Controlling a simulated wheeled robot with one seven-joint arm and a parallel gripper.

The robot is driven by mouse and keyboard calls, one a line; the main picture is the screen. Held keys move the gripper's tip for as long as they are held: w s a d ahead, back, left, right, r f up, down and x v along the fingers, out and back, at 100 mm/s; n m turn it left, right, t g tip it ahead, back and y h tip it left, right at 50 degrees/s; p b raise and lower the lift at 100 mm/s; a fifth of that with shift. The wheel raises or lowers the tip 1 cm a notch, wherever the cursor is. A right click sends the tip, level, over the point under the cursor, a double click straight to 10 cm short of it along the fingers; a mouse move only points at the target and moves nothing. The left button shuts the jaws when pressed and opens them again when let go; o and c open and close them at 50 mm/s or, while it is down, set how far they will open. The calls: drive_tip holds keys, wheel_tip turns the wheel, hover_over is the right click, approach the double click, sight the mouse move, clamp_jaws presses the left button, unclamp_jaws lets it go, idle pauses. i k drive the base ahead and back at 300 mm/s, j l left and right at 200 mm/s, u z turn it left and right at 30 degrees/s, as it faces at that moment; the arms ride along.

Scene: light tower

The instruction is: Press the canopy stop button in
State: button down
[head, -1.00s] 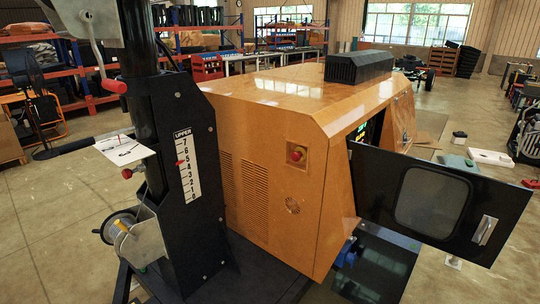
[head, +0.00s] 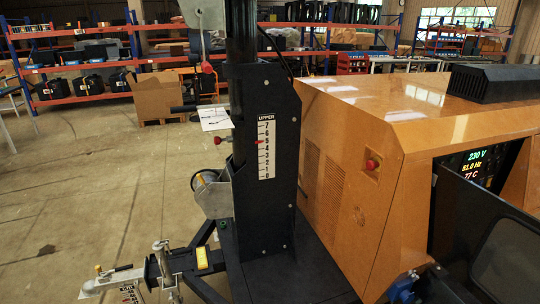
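The canopy stop button (head: 371,165) is a red knob in a square recess on the sloped end face of the orange generator canopy (head: 345,129). It shows at the right of the middle in the head view. Whether it is pressed in cannot be told at this size. My gripper is not in view, and nothing touches the button.
A black mast post (head: 268,210) with a 0–7 scale stands left of the canopy, with a winch (head: 208,190) and tow hitch (head: 100,284). An open black door (head: 490,240) is at the right, beside a lit display (head: 478,168).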

sight(370, 165)
drive_tip(key=i+l+u, duration=0.2)
drive_tip(key=u, duration=0.3)
drive_tip(key=i+l+u, duration=0.15)
drive_tip(key=l+u, duration=0.35)
drive_tip(key=i+l+u, duration=0.1)
drive_tip(key=l+u, duration=0.7)
drive_tip(key=u, duration=0.15)
